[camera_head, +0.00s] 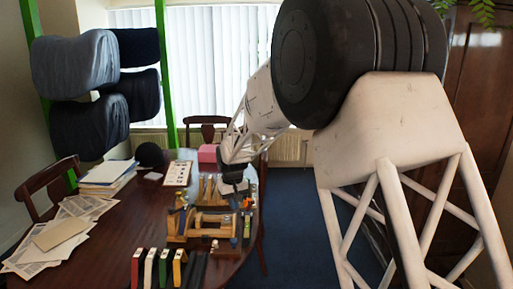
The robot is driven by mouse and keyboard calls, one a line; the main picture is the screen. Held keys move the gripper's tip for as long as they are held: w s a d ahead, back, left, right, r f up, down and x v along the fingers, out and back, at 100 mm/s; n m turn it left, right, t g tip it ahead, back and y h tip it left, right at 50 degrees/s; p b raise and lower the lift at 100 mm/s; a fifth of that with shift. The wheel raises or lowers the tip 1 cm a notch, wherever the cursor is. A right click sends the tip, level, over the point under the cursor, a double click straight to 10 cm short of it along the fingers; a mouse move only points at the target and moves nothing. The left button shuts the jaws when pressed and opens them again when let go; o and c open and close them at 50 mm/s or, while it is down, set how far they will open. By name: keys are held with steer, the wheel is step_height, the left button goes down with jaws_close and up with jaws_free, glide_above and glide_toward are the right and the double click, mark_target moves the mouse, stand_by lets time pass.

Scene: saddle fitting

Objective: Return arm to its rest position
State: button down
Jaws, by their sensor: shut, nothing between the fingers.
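My arm, white with a large black joint, fills the right and middle of the head view. It reaches down and left to the table. My gripper (234,182) is small and dark at the arm's end, above the wooden fixtures near the table's right side. It is shut, with nothing visible between the fingers. I cannot tell its exact height over the fixtures or whether it touches anything.
Wooden fixtures with small parts (200,226) stand below my gripper. Several coloured upright blocks (164,268) stand at the table's front. Papers (60,235) and a stack (107,174) lie at left. A pink box (207,153) sits behind. Blue floor (293,215) is clear right of the table (120,225).

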steer(key=s+d+r+m, duration=0.1)
steer(key=s+d+r, duration=0.3)
steer(key=s+d, duration=0.3)
steer(key=s+d+r+m+t, duration=0.1)
steer(key=s+d+r, duration=0.4)
steer(key=s, duration=0.3)
steer(key=s+d+r+m, duration=0.1)
steer(key=s+d+r, duration=0.3)
steer(key=s+d, duration=0.3)
steer(key=s+d+f+m, duration=0.1)
steer(key=s+d, duration=0.3)
steer(key=s, duration=0.9)
steer(key=s+d+m+t, duration=0.1)
steer(key=s+d, duration=0.3)
steer(key=s, duration=0.9)
steer(key=shift+s+f, duration=0.35)
steer(key=shift+s, duration=0.05)
steer(key=shift+w, duration=0.1)
